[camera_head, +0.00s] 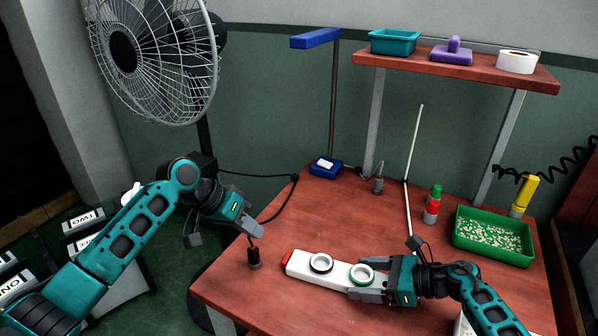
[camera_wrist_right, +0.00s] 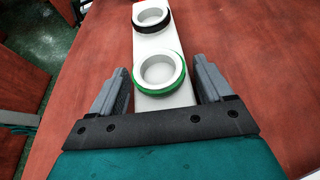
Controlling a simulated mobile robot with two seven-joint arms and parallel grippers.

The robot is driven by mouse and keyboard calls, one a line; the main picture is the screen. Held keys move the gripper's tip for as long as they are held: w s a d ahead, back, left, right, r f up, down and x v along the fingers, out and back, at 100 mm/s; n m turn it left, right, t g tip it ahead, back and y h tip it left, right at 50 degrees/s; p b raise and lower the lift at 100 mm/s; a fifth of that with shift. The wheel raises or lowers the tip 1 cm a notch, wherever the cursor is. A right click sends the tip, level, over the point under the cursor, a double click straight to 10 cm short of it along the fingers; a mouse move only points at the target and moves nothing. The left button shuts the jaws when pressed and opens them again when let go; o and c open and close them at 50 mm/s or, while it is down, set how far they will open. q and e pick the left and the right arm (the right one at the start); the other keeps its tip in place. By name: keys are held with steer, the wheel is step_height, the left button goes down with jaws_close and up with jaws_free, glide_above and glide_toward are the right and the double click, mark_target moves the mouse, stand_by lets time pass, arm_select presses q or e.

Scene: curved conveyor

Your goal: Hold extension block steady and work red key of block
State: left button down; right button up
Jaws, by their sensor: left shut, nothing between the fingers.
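The extension block (camera_head: 299,265) is a white bar lying near the table's front edge. It has a black-ringed socket (camera_head: 321,263), a green-ringed socket (camera_head: 361,274) and a red key (camera_head: 288,258) at its left end. In the right wrist view, the white block (camera_wrist_right: 152,46) runs between the fingers, and the red key is out of frame. My left gripper (camera_head: 257,233) is shut and empty, above the table's left edge, left of and higher than the red key.
A green tray (camera_head: 493,238) and a red bottle (camera_head: 432,206) with a green cap are at the right. A fan (camera_head: 155,55) stands at the back left. The table (camera_head: 320,215) is bare behind the block.

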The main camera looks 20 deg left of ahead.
steer(key=o, duration=0.3)
steer(key=shift+a+r, duration=0.1)
steer(key=shift+r, duration=0.1)
steer(key=shift+o, duration=0.2)
